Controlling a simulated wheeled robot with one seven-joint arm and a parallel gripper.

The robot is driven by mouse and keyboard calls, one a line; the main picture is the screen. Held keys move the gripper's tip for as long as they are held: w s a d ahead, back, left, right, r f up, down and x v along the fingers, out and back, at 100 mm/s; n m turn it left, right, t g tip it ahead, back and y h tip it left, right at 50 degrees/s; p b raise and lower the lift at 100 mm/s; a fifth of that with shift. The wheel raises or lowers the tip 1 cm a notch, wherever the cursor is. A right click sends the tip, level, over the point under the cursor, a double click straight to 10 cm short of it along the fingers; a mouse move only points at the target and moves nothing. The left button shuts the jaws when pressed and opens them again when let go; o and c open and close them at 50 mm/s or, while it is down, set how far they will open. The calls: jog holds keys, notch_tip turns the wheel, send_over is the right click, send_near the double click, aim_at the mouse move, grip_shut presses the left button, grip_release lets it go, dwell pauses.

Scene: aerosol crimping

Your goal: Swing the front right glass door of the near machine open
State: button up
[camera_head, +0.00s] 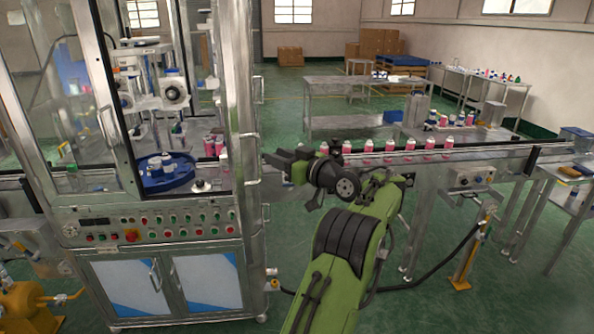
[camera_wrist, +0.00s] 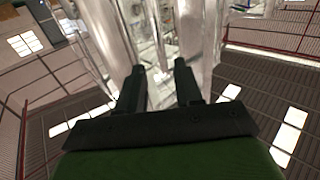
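The near machine (camera_head: 150,225) stands at the left of the head view, a steel cabinet with glazed upper doors. Its front right glass door (camera_head: 228,90) seems to fill the bay beside the right post, with a vertical metal handle (camera_head: 250,142) at that edge. The glass is too clear to tell whether the door is ajar. My gripper (camera_head: 268,159) is just right of this post, pointing left towards it. In the wrist view my gripper (camera_wrist: 160,82) has its two black fingers apart, with bright metal uprights (camera_wrist: 198,40) beyond. I cannot tell whether it touches the handle.
A conveyor (camera_head: 470,160) with several pink cans runs right from behind my arm. A control panel (camera_head: 150,226) with buttons lies below the doors. Another glass panel (camera_head: 55,110) is at the left.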

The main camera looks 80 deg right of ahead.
jog(key=b+v, duration=0.1)
jog(key=v, duration=0.7)
jog(key=shift+w, duration=0.1)
